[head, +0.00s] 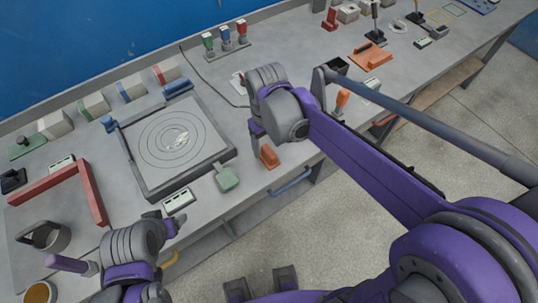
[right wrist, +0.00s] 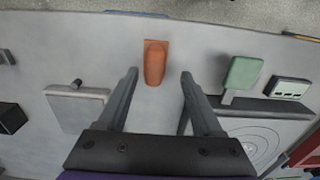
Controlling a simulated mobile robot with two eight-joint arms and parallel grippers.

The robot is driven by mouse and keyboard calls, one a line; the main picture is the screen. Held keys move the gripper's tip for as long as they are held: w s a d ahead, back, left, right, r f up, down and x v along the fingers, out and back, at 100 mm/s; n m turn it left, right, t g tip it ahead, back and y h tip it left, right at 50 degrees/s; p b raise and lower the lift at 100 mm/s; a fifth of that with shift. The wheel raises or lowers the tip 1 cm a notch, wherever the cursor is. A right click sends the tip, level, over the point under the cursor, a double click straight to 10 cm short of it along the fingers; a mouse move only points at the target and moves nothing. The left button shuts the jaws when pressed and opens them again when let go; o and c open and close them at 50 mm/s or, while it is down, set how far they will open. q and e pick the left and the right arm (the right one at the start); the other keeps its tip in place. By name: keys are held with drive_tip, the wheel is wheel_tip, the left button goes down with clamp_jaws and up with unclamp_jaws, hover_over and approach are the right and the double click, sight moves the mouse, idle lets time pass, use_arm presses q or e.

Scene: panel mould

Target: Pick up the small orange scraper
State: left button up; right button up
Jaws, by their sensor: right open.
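The small orange scraper (head: 268,157) lies near the bench's front edge, just right of the round-patterned plate. In the right wrist view the orange scraper (right wrist: 154,62) shows ahead, between the lines of the two fingers, with nothing gripping it. My right gripper (head: 258,132) is above and just behind it in the head view. In the right wrist view my right gripper (right wrist: 159,76) is open and empty, its fingertips on either side of the scraper's near end. My left gripper (head: 168,228) is at the lower left, by the bench's front edge; its jaws cannot be made out.
A green scraper (head: 227,179) lies beside the mould plate (head: 195,168). A small white-and-dark block (head: 178,201) is at the front. Another orange-handled tool (head: 342,100) stands further right. A red angle frame (head: 97,205) lies at left. Bare bench surrounds the orange scraper.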

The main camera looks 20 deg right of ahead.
sight(269, 150)
drive_tip(key=shift+w+d+f, duration=0.15)
drive_tip(key=shift+d+f, duration=0.05)
drive_tip(key=shift+f, duration=1.2)
drive_tip(key=shift+w+d+f, duration=0.1)
drive_tip(key=shift+d+f, duration=0.05)
drive_tip(key=shift+f, duration=1.2)
clamp_jaws()
